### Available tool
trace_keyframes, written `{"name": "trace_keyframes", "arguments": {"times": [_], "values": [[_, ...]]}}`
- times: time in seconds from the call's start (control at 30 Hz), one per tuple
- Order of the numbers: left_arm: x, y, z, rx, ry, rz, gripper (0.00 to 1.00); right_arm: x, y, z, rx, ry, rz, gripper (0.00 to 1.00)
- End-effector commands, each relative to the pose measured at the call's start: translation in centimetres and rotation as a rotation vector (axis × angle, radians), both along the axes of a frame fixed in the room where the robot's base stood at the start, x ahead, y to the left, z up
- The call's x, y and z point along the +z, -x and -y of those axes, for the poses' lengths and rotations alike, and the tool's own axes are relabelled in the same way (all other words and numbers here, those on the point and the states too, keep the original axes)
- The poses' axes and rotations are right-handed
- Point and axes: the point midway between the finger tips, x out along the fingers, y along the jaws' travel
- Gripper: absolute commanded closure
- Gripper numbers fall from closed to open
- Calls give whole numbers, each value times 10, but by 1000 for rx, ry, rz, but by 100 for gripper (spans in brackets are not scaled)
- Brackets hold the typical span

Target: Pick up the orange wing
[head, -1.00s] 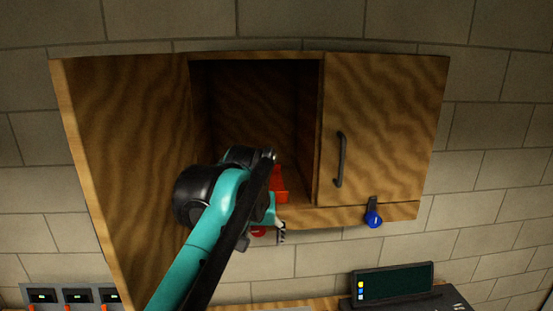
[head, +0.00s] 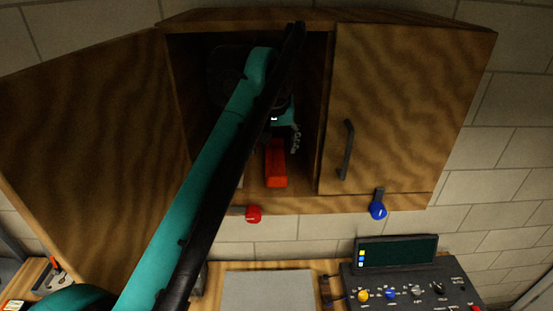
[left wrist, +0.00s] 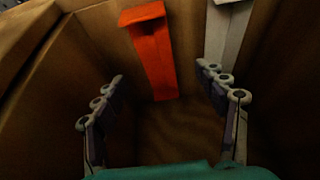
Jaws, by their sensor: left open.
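The orange wing (head: 276,166) lies on the floor of the open cabinet compartment, near its front edge. It looks like a long orange-red bar with a wider end, and it also shows at the top centre of the left wrist view (left wrist: 153,55). My left gripper (head: 288,138) is inside the compartment, partly hidden by my own arm. In the left wrist view, its fingers (left wrist: 165,88) are spread wide and empty, with the wing beyond and between them in the picture. I see no contact with the wing. My right gripper is in neither view.
A white part (left wrist: 222,38) lies beside the wing. The wooden cabinet's left door (head: 85,110) stands open; its right door (head: 385,110) is shut. Red (head: 253,214) and blue (head: 377,210) tags hang below. A control box (head: 410,285) and a grey panel (head: 265,291) are on the bench.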

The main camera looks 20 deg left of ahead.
Motion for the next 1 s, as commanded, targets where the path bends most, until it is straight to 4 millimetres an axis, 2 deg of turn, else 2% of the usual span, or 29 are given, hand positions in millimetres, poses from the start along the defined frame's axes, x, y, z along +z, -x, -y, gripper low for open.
{"name": "trace_keyframes", "arguments": {"times": [0.5,0.77,0.93,1.0], "values": [[-58,-22,-6,0,0,1,28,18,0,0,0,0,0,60],[-62,-23,-7,-1,0,1,28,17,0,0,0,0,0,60],[-62,-23,-7,-1,0,1,73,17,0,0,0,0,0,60],[-61,-23,-7,-1,0,1,78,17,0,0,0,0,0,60]]}}
